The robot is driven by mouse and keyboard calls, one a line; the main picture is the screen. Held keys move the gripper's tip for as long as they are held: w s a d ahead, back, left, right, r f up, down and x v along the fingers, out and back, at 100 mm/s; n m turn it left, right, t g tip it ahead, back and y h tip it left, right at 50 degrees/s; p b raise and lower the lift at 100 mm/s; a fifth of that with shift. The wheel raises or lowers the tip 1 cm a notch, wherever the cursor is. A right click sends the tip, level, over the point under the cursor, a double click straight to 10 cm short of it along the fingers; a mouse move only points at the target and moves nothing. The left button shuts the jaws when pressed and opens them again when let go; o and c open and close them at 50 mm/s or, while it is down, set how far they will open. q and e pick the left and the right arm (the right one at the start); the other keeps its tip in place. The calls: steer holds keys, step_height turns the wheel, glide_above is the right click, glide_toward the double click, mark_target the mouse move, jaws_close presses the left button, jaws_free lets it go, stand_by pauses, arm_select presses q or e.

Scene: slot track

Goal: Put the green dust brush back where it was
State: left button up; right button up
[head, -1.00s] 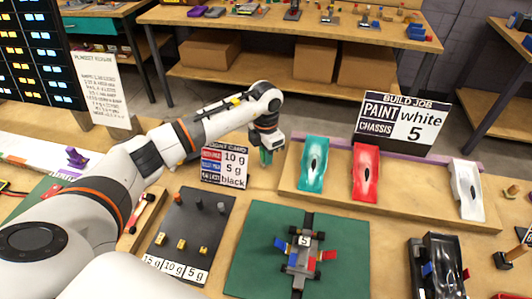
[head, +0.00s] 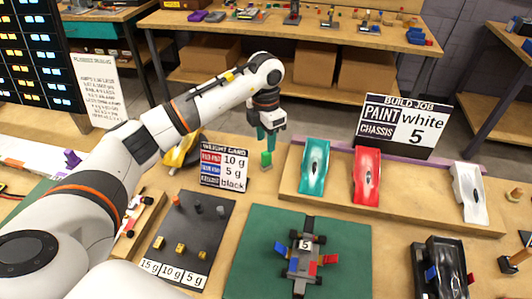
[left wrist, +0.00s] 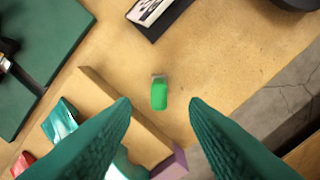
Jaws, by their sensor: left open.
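The green dust brush (head: 266,160) stands on the wooden bench, to the right of the weight card and left of the car body rack. In the left wrist view the brush (left wrist: 159,94) shows between and beyond the two teal fingertips, with bare wood around it. My left gripper (head: 268,137) is open and empty, just above the brush and apart from it. Its fingers (left wrist: 160,103) are spread wide in the left wrist view. My right gripper is not in view.
The weight card (head: 224,167) stands close left of the brush. The rack (head: 400,205) with teal, red and white car bodies is close on the right. A green mat (head: 240,270) with a chassis lies in front. The bench's far edge is just behind.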

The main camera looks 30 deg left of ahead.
mark_target(266, 151)
arm_select(q)
steer(key=shift+r, duration=2.35)
